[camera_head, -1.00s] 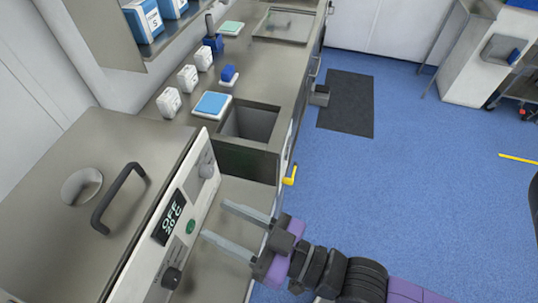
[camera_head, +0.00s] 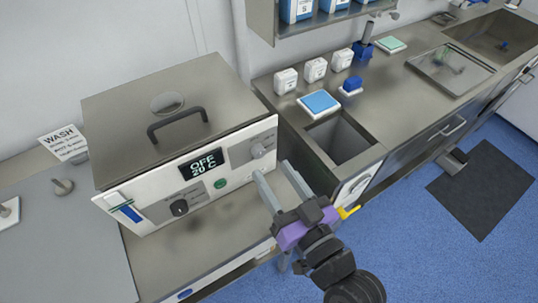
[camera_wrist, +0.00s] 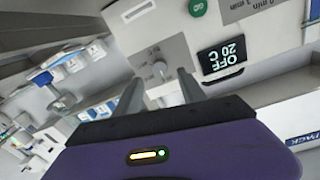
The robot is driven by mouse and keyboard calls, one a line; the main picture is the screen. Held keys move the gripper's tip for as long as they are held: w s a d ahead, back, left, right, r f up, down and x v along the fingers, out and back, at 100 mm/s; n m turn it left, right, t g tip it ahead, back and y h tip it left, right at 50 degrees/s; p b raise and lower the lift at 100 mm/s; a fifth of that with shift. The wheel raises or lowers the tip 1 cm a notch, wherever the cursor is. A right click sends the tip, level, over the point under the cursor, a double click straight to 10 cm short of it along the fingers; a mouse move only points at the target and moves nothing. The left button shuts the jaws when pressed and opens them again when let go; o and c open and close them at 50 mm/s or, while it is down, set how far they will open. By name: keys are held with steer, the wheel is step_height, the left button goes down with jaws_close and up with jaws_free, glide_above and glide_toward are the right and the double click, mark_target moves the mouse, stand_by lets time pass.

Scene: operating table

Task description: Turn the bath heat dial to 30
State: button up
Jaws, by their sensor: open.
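The bath (camera_head: 165,125) is a steel box with a lid handle and a white front panel. Its display (camera_head: 200,163) reads OFF and 20 C, and also shows in the wrist view (camera_wrist: 222,55). A pale grey dial (camera_head: 258,150) is at the panel's right end; a black dial (camera_head: 179,207) is left of the green button (camera_head: 220,183). I cannot read which dial is marked for heat. My gripper (camera_head: 271,168) is open and empty, in front of the pale dial. In the wrist view that dial (camera_wrist: 159,70) appears between the fingertips; contact cannot be told.
The steel counter (camera_head: 390,105) right of the bath has a rectangular well (camera_head: 341,138), a blue-topped pad (camera_head: 320,102) and several small white boxes. A WASH sign (camera_head: 64,142) stands left of the bath. Blue floor (camera_head: 420,240) is open at lower right.

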mark_target(261, 154)
steer(key=shift+p+x, duration=0.65)
steer(key=shift+x, duration=1.9)
jaws_close()
